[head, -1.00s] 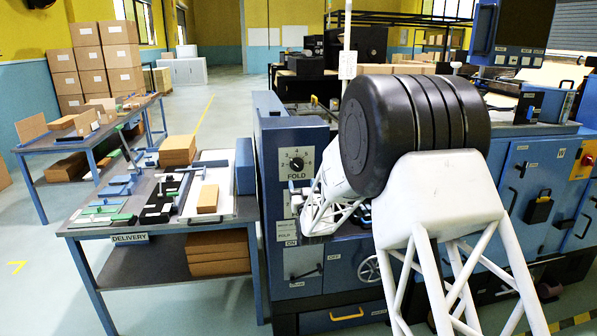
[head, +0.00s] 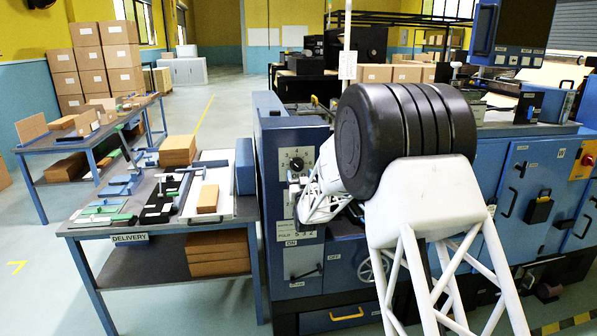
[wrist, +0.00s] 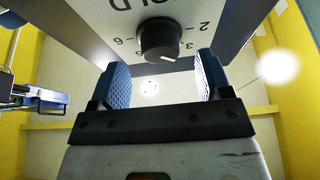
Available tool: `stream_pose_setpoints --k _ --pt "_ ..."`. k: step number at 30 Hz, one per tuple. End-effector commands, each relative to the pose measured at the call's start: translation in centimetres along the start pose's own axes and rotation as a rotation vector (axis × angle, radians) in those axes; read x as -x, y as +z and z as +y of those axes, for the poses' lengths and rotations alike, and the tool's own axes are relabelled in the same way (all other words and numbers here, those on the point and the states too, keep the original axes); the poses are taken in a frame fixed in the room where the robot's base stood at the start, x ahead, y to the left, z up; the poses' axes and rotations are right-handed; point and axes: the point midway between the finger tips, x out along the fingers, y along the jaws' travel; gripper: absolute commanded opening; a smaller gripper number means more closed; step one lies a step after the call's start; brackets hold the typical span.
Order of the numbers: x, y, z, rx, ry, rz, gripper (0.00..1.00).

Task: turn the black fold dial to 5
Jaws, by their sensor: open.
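The black fold dial (head: 297,164) is on a pale plate on the blue machine's end panel, with numerals around it. In the wrist view the dial (wrist: 160,38) appears upside down, and its white mark points down and slightly right, toward the 3 side. The exact numeral is unclear. My gripper (head: 293,186) is just below the dial in the head view and hides the FOLD lettering. In the wrist view my gripper (wrist: 161,76) is open and empty, its two blue pads apart. The dial lies ahead of the gap between them, apparently untouched.
The delivery table (head: 160,228) with paper stacks stands left of the machine.

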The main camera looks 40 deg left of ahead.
Motion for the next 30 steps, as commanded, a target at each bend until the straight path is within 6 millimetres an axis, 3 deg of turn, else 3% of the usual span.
stream_pose_setpoints --k 9,23,30 --pt "-2.6 0.1 0.0 0.000 0.000 -0.001 0.71" --pt "-3.1 0.0 0.0 0.000 0.000 -0.001 0.71" --pt "-3.1 0.1 0.0 0.000 0.000 -0.001 0.35"
